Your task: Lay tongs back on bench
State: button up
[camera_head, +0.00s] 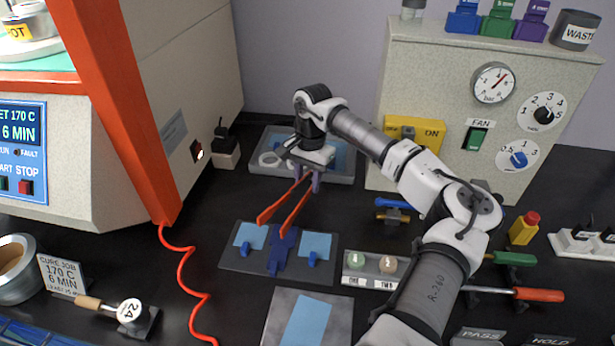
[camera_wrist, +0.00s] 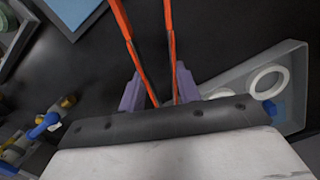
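The tongs (camera_head: 272,210) have two long orange-red legs. My gripper (camera_head: 312,182) is shut on them and holds them above the dark bench (camera_head: 237,302). Their free ends slant down to the left, over the back edge of a dark mat, and appear clear of the bench. In the wrist view, the tong legs (camera_wrist: 127,38) run up from between the purple fingers of my gripper (camera_wrist: 159,90) and stand a little apart. The gripped end of the tongs is hidden by my gripper.
The dark mat (camera_head: 232,264) bears light-blue sheets and a dark-blue piece. A grey tray (camera_head: 345,179) with a white ring stands behind it. A sample holder (camera_head: 352,281) is to its right. A red coiled cord (camera_head: 183,265) lies left. Bare bench shows between cord and mat.

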jog(key=shift+f+b, duration=0.5)
jog(key=shift+b, duration=0.05)
jog(key=o, duration=0.5)
jog(key=shift+o, duration=0.2)
jog(key=shift+r, duration=0.1)
jog(key=shift+r+p, duration=0.55)
jog(key=shift+p, duration=0.1)
notch_tip(320, 180, up, 12)
jog(key=w+b, duration=0.1)
jog(key=b, duration=0.2)
jog(key=shift+d, duration=0.4)
jog(key=shift+f, duration=0.15)
